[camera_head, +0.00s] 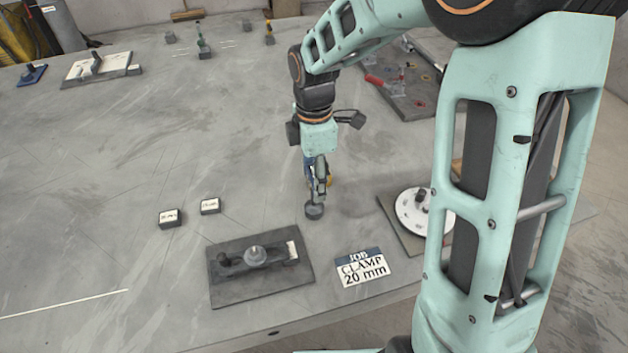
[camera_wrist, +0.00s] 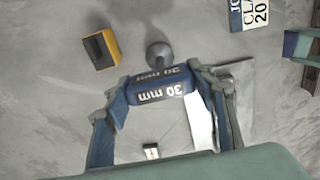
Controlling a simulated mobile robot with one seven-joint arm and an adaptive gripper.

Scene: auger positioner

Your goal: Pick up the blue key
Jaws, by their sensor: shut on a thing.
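The blue key (camera_wrist: 150,86) lies across the wrist view, with a blue body and white "30 mm" lettering. My gripper (camera_wrist: 162,90) has a finger at each end of the blue body and is shut on it. In the head view my gripper (camera_head: 318,188) points down over the middle of the table, and only a little blue shows beside it. A round dark grey piece (camera_head: 314,211) is just below the fingers; it also shows beyond the key in the wrist view (camera_wrist: 158,54). I cannot tell whether it touches the key or the table.
A yellow block with a dark top (camera_wrist: 101,49) is near the key. A dark plate with a clamp (camera_head: 262,262), a "JOB CLAMP 20 mm" card (camera_head: 361,268) and a white disc (camera_head: 412,215) are in front. Two small labelled blocks (camera_head: 172,218) sit left. Mid-left table is clear.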

